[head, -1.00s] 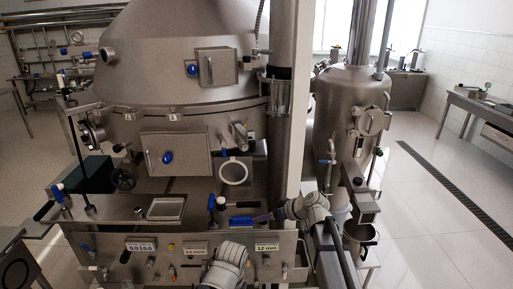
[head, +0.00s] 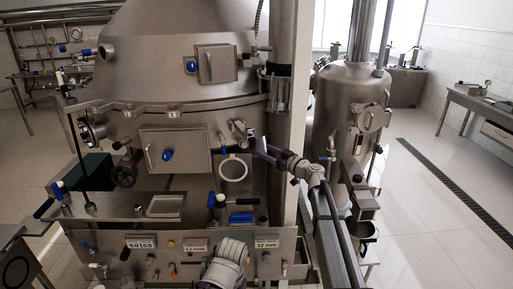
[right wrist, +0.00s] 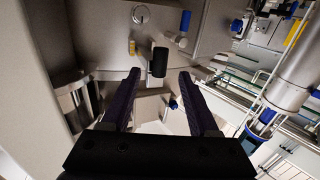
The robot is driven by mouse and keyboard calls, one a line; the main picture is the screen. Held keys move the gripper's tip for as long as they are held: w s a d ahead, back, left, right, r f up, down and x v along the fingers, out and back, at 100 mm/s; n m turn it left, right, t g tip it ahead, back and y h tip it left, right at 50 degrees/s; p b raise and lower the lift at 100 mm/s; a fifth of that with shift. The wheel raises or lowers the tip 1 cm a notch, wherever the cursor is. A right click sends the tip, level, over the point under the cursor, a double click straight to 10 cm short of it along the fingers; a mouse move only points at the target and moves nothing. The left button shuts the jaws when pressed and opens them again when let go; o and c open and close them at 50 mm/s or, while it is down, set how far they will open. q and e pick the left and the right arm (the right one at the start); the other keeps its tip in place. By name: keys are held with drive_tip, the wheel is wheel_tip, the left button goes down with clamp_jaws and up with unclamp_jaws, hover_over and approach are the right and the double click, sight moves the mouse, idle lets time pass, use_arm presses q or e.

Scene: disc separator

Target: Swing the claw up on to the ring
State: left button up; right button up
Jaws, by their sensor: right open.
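The claw looks to be the small metal clamp (head: 241,133) on the front right of the separator, just below the rim. The ring looks to be the metal band (head: 195,109) around the bottom of the conical hood. My right gripper (head: 259,148) is open, just right of and slightly below the clamp. In the right wrist view a black cylindrical knob (right wrist: 160,62) stands ahead of my open fingers (right wrist: 160,88), roughly between their lines. I see no contact with it. My left gripper does not show clearly.
A white round rim (head: 233,170) hangs just below the clamp. A vertical steel column (head: 280,110) stands close on the right. A blue-handled tool (head: 241,218) lies on the bench above the control panel (head: 140,256). Open floor (head: 440,220) lies to the right.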

sight(254, 145)
drive_tip(key=x, duration=0.6)
clamp_jaws()
idle(0.4)
idle(0.9)
